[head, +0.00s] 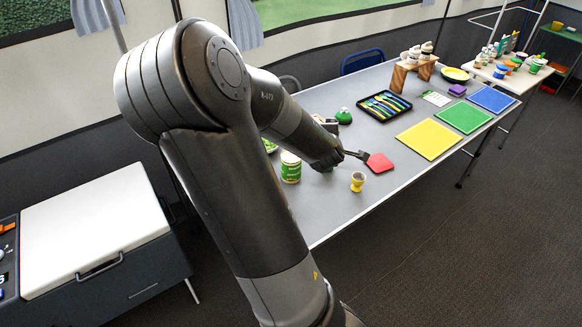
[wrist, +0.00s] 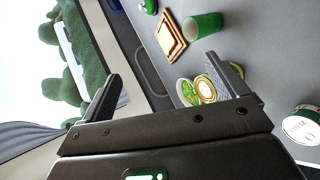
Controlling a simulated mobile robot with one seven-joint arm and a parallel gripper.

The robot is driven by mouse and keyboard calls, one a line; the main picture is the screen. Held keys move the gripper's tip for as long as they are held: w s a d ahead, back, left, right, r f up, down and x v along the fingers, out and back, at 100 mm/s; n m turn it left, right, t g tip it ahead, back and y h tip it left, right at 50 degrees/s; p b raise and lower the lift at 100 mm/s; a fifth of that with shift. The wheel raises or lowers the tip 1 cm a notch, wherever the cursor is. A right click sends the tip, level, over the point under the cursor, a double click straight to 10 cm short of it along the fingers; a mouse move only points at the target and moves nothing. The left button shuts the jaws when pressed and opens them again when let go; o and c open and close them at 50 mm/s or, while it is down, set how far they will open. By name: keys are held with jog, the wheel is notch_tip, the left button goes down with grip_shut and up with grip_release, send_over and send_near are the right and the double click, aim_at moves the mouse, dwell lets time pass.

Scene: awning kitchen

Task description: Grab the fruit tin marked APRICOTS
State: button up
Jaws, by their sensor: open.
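A green-and-white tin (head: 291,168) with a pale lid stands on the grey table in the head view, just right of my upper arm. Its label is too small to read. In the wrist view, a tin with a gold lid (wrist: 206,89) and a green round thing (wrist: 187,92) sit beside the right finger, partly hidden by it. I cannot tell which one is marked APRICOTS.
A black cutlery tray (head: 367,115) and a yellow mat (head: 429,139) are farther along the table (head: 350,215). A green cup (wrist: 204,25) and wooden frame (wrist: 170,37) show beyond my gripper.

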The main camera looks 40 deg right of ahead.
notch_tip(320, 180, up, 5)
jog(key=d+n+t+h, duration=0.2)
jog(key=n, duration=0.3)
jog(key=w+a+r+n+t+y, duration=0.25)
jog(key=a+r+n, duration=0.25)
jog(key=r+n, duration=0.25)
jog(key=w+a+r+n+t+y, duration=0.1)
jog(key=w+a+r+n+t, duration=0.1)
jog(key=a+r+n+t, duration=0.4)
jog(key=n+g, duration=0.2)
jog(key=n, duration=0.1)
send_near(291, 156)
jog(key=x, duration=0.5)
jog(key=shift+d+f, duration=0.15)
jog(key=shift+f, duration=0.2)
jog(key=x, duration=0.5)
jog(key=shift+w+f, duration=0.1)
jog(key=shift+f, duration=0.2)
jog(key=c, duration=1.3)
jog(key=shift+c, duration=0.5)
jog(key=shift+r, duration=0.15)
